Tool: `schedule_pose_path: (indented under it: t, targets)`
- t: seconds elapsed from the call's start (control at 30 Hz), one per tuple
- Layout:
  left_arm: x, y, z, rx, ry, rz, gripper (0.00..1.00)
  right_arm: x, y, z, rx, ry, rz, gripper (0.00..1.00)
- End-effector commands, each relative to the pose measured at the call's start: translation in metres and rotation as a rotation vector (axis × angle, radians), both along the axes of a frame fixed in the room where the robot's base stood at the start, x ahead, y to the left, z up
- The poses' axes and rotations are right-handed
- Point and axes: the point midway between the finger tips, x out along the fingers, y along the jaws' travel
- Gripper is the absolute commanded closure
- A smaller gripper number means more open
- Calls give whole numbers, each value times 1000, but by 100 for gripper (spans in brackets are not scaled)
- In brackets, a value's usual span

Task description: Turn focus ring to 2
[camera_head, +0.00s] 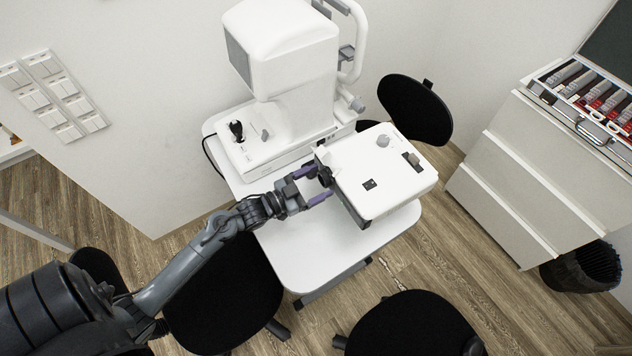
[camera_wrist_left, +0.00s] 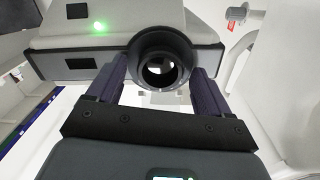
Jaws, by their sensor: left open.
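The focus ring (camera_head: 325,175) is a black round ring on the side of a white box-shaped device (camera_head: 385,160) that stands on a white table. In the left wrist view the ring (camera_wrist_left: 161,47) faces me, with a dark hollow centre. My left gripper (camera_head: 322,182) is open, with one purple finger on each side of the ring. Gaps or contact between fingers and ring cannot be told. Its markings are not readable. A green light (camera_wrist_left: 98,27) glows on the device in the left wrist view. My right gripper is not in view.
A large white instrument (camera_head: 285,60) with a joystick (camera_head: 236,129) stands behind on the same table (camera_head: 300,250). Black stools (camera_head: 415,325) surround the table. A white drawer cabinet (camera_head: 530,180) with an open case (camera_head: 590,95) stands at right, beside a black bin (camera_head: 582,268).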

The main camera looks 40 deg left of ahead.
Motion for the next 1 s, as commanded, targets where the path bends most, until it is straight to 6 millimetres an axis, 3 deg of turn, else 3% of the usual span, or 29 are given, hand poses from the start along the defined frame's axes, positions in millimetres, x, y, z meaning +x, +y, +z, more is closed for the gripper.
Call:
schedule_pose_path:
  t: [0.23,0.6,0.77,1.0]
  targets:
    - [0,0,0,-1,1,0,20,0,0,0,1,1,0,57]
    - [0,0,0,-1,1,0,75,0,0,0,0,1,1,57]
    - [0,0,2,-24,10,0,76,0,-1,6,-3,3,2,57]
    - [1,0,7,-218,75,3,76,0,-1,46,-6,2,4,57]
